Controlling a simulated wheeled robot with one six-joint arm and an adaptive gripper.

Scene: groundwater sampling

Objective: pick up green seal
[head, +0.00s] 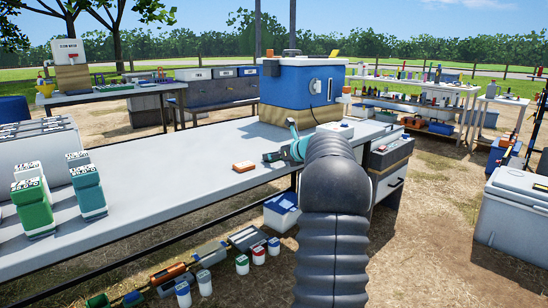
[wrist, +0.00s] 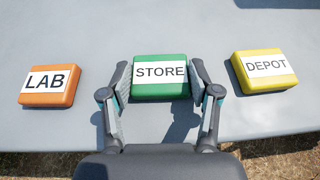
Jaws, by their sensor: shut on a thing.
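The green seal (wrist: 160,90) is a flat green block with a white label reading STORE. In the wrist view it sits between the two fingers of my gripper (wrist: 160,82), which is shut on it with one finger at each side. It appears at or just above the grey table (wrist: 200,25); I cannot tell whether it touches the top. In the head view my gripper (head: 290,148) is at the table's right part, and my arm hides the green seal.
An orange LAB block (wrist: 48,86) lies left of the gripper and a yellow DEPOT block (wrist: 263,71) lies right. A blue cooler box (head: 300,90) stands behind on the table. Green and teal bottles (head: 88,190) stand at the left. The table's middle is clear.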

